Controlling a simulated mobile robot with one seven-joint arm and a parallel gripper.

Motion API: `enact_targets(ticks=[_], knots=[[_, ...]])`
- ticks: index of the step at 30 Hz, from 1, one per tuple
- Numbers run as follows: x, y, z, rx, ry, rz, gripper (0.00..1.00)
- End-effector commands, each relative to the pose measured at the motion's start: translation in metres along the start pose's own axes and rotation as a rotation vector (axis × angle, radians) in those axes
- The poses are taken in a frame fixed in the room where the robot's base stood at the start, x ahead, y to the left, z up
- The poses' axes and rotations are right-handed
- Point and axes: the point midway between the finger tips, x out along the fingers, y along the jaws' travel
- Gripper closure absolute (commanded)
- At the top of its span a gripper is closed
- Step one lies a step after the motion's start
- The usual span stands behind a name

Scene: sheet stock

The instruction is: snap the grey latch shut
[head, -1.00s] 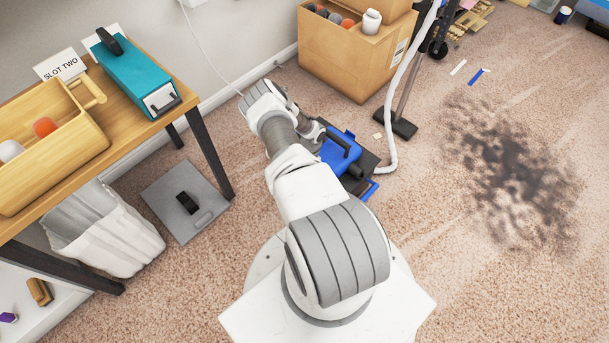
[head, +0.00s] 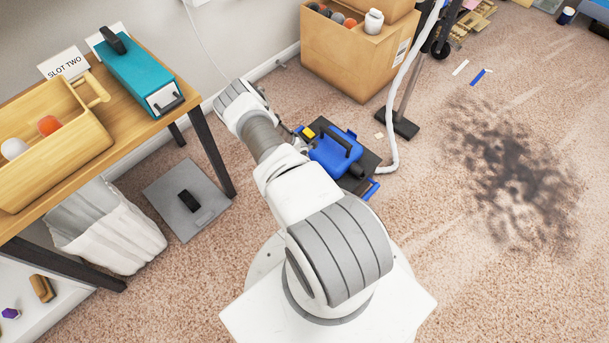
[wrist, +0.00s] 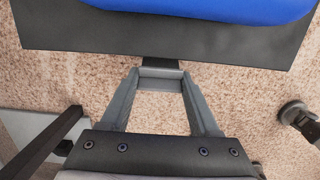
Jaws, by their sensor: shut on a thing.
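The blue machine (head: 335,152) with a dark handle sits on a black base on the carpet; its blue body (wrist: 210,8) and black base edge (wrist: 230,45) fill the top of the wrist view. My gripper (wrist: 161,76) is at the near edge of that base, its fingers closed in on a small grey piece that looks like the grey latch (wrist: 161,73). A dark tab lies between this piece and the base. I cannot tell the latch's angle. In the head view my arm hides the gripper and latch.
A yellow part (head: 308,132) shows at the blue machine's left. A white hose (head: 391,130) rises on its right. A cardboard box (head: 345,60) stands behind. A wooden table (head: 165,118) is at left, with a grey floor plate (head: 165,200) near its leg.

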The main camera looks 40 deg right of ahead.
Motion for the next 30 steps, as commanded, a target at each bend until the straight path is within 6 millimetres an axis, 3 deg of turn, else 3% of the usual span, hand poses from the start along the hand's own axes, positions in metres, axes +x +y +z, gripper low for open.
enact_targets(ticks=[10, 11, 15, 25, 30], knots=[[0.000, 0.006, -0.002, -0.002, -0.002, 0.010, 0.93], [0.000, 0.006, -0.002, -0.002, -0.001, 0.011, 0.32], [0.000, 0.005, -0.002, -0.002, -0.001, 0.009, 0.07], [-0.002, 0.002, -0.001, -0.001, -0.002, 0.004, 0.07], [-0.024, 0.003, -0.001, 0.000, -0.003, 0.005, 0.07]])
